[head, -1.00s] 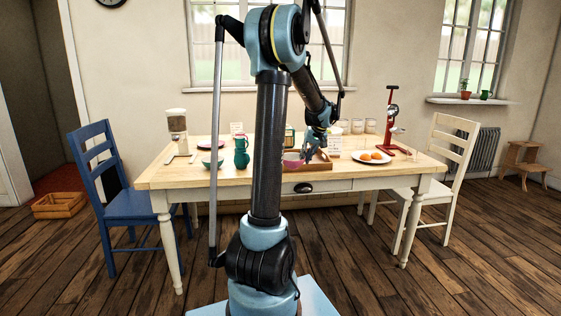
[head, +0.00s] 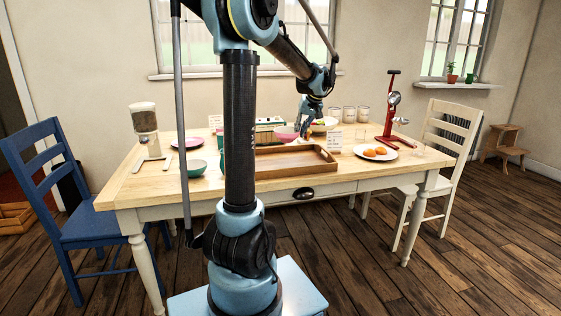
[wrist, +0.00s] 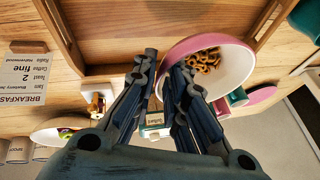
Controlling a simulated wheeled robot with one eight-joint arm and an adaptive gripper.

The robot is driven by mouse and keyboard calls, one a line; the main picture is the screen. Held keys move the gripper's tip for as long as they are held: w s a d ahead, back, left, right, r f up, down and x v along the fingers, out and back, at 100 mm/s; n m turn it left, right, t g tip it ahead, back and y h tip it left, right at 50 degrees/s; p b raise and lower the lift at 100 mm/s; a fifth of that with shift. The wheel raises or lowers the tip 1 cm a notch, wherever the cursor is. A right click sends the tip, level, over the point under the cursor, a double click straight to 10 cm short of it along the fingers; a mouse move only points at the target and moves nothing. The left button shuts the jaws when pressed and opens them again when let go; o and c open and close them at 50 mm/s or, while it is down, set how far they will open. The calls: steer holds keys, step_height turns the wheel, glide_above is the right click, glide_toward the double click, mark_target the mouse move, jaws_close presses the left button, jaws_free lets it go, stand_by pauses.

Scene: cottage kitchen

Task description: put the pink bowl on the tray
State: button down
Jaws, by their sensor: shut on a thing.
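The pink bowl (head: 286,133), white inside, shows just above the tray's far edge in the head view. In the wrist view the bowl (wrist: 236,66) is tilted in the picture and has several brown rings inside. My gripper (head: 303,132) is shut on the bowl's rim; its fingers (wrist: 163,68) are on either side of the wall in the wrist view. The wooden tray (head: 290,167) lies on the table and its visible floor is empty; its rim (wrist: 110,72) crosses the wrist view beside the bowl. The bowl's exact height is unclear.
A plate of oranges (head: 375,152) and a red press (head: 391,112) are further right. My arm hides part of the table.

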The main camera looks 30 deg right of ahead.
steer(key=shift+w, duration=0.2)
steer(key=shift+f, duration=4.9)
steer(key=c, duration=1.6)
jaws_free()
steer(key=v, duration=1.2)
